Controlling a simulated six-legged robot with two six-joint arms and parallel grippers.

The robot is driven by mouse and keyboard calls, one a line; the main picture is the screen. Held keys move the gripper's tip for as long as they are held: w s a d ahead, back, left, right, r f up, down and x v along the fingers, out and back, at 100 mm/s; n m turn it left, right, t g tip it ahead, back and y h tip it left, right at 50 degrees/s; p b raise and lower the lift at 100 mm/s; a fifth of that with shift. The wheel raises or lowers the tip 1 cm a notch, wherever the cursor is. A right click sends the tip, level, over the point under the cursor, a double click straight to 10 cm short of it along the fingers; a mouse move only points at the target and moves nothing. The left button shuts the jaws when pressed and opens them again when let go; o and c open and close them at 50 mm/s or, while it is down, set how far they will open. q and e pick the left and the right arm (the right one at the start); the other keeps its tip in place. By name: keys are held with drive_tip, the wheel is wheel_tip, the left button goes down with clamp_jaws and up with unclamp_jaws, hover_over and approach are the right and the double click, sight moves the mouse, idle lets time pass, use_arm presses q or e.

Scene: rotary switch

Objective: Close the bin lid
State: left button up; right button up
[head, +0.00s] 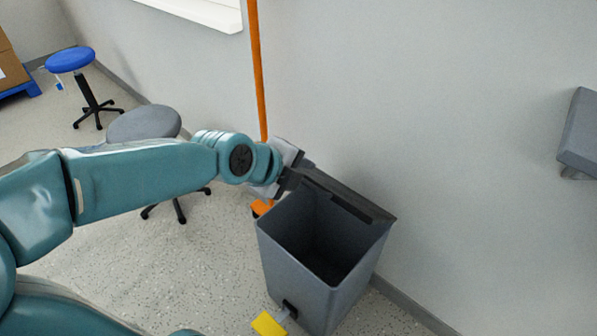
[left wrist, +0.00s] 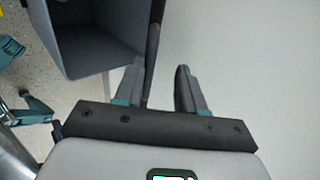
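The grey bin (head: 285,255) stands by the wall, with its top open and its dark inside showing. Its dark lid (head: 350,193) stands raised at the bin's wall side. My left gripper (head: 290,180) is at the left end of the lid in the head view. In the left wrist view my left gripper (left wrist: 160,78) has its two fingers apart. The lid's thin edge (left wrist: 154,45) reaches down between them, closer to the left finger; I cannot tell whether they touch. The bin's wall (left wrist: 100,55) shows left of the fingers.
A yellow pedal (head: 267,323) sticks out at the bin's foot. An orange pole (head: 258,75) stands behind my left arm. A grey stool (head: 145,122) and a blue stool (head: 70,59) are at left. The wall (head: 450,120) rises close behind the bin.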

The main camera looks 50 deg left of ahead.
use_arm(q)
drive_tip(key=p+v, duration=0.2)
drive_tip(key=v, duration=1.4)
drive_tip(key=shift+s+d+r, duration=0.1)
drive_tip(key=shift+s, duration=0.05)
